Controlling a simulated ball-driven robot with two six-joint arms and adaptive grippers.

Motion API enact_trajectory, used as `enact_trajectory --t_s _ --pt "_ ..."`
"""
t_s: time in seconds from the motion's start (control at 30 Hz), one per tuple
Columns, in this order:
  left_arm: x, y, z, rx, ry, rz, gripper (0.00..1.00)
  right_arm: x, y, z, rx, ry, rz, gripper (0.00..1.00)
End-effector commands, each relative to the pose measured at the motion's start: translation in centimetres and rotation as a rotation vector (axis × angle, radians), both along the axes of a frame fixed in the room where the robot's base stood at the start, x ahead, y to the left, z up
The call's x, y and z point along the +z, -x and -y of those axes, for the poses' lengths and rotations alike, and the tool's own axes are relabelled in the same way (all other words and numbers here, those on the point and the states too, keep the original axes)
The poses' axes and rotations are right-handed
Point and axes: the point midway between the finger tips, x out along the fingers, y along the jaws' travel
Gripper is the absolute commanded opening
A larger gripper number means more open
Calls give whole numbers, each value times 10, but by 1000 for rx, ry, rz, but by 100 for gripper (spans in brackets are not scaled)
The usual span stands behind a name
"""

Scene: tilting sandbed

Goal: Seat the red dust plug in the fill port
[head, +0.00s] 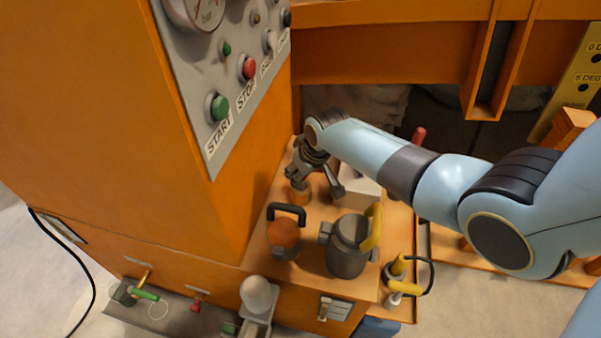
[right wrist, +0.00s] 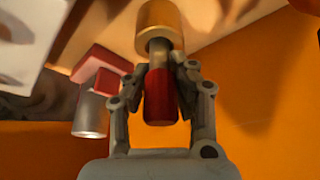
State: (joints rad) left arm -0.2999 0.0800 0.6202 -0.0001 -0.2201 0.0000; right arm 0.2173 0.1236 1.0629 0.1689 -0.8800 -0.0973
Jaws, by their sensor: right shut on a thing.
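My right gripper (head: 312,182) reaches in from the right in the head view and points down over the orange deck beside the control cabinet. In the right wrist view my right gripper (right wrist: 170,78) is shut on a red piece with a grey stem, which looks like the red dust plug (right wrist: 160,98). The stem's far end meets a brass-coloured cylinder (right wrist: 158,22). I cannot tell whether it is inside it. The cylinder also shows in the head view (head: 300,194), just under the fingers. Whether it is the fill port is unclear. My left gripper is out of view.
A black-handled round fitting (head: 284,238) and a grey canister with a yellow handle (head: 348,247) stand in front of the gripper. The cabinet (head: 215,185) rises close on the left. A red-and-silver part (right wrist: 92,95) is left of the gripper in the wrist view.

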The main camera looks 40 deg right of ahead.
Motion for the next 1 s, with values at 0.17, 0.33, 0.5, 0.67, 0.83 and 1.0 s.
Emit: enact_trajectory --t_s 0.17,0.33,0.5,0.67,0.83,1.0 --pt "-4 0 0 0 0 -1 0 -5 0 0 0 0 0 0" --pt "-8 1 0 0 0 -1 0 -10 0 0 0 0 0 0" --pt "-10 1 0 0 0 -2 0 -12 0 0 0 0 0 26" --pt "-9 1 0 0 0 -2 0 -12 0 0 0 0 0 47" --pt "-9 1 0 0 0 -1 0 -12 0 0 0 0 0 49" --pt "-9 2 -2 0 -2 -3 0 -10 1 0 0 0 0 49"
